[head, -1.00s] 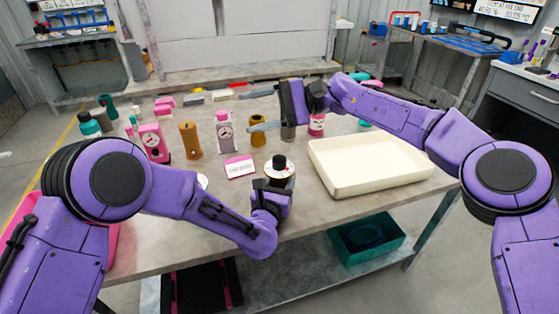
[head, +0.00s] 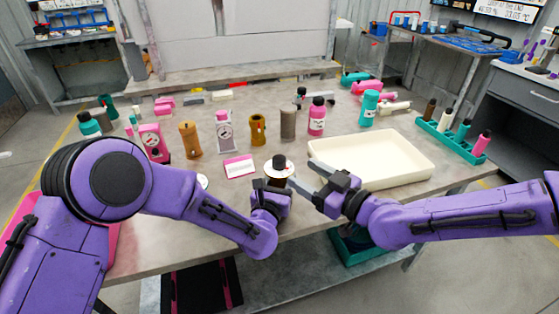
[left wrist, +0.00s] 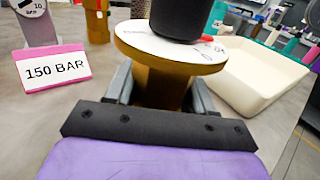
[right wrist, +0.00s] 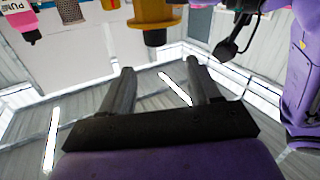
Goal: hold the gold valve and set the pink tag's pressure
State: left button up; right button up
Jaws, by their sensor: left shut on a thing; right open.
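The gold valve (left wrist: 158,88) stands at the table's front, with a white dial (left wrist: 135,42) bearing a red mark and a black knob (left wrist: 182,18) on top. The knob also shows in the head view (head: 279,161). My left gripper (head: 272,187) is shut on the valve's gold body below the dial. A pink-edged tag (left wrist: 55,68) reading "150 BAR" lies left of the valve; it also shows in the head view (head: 239,167). My right gripper (head: 302,174) is open and empty, just right of the valve. The dial's exact reading is too small to tell.
A cream tray (head: 335,188) lies right behind my right gripper. Behind the valve stand a gold pump part (head: 257,130), a grey cylinder (head: 288,124), a pink bottle (head: 317,118) and a grey gauge body (head: 224,131). A teal rack (head: 455,143) holds bottles at right.

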aim_at(284, 164)
jog(key=w+a, duration=0.2)
jog(key=w+a+f+m, duration=0.1)
jog(key=w+a, duration=0.1)
jog(key=w, duration=0.1)
jog(key=w+a+m, duration=0.1)
jog(key=w+a, duration=0.1)
jog(key=shift+w+a+f+t, duration=0.2)
jog(key=shift+a+f+t, duration=0.05)
jog(key=shift+a+t, duration=0.05)
jog(key=c, duration=1)
